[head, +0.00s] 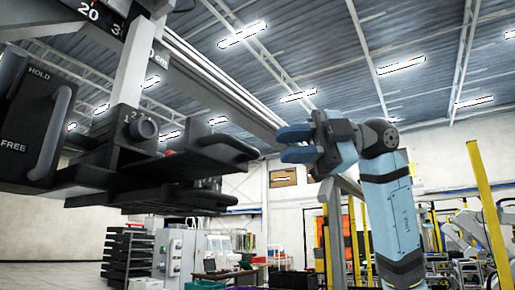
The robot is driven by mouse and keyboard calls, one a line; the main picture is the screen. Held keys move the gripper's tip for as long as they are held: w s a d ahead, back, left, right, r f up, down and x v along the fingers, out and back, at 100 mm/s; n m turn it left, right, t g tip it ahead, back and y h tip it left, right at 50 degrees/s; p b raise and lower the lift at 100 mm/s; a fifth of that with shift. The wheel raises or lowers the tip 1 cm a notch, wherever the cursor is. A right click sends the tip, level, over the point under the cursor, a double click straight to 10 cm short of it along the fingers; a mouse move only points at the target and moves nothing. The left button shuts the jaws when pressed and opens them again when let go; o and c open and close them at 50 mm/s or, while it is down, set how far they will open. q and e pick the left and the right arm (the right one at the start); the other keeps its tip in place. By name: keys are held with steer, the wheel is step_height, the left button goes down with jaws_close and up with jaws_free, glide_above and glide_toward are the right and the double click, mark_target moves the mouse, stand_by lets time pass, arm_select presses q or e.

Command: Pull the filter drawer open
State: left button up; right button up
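A dark fixture fills the left side of the head view. Black drawer-like parts with rounded front ends stick out of it to the right, an upper one (215,152) and a lower one (175,198). I cannot tell which of them is the filter drawer, or how far it is out. My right gripper (293,144) is raised to the right of these parts, apart from them. Its two blue fingers point left with a gap between them, and nothing is seen in it. My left gripper is not in view.
The fixture also has a black handle panel (38,115) marked HOLD and FREE, a numbered knob (146,128), and a long metal rail (215,78) above. Black shelving (127,255), a grey cabinet (178,255) and yellow posts (487,215) stand farther back. Open air separates gripper and fixture.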

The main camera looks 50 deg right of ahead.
steer(key=v, duration=0.6)
stand_by(0.6)
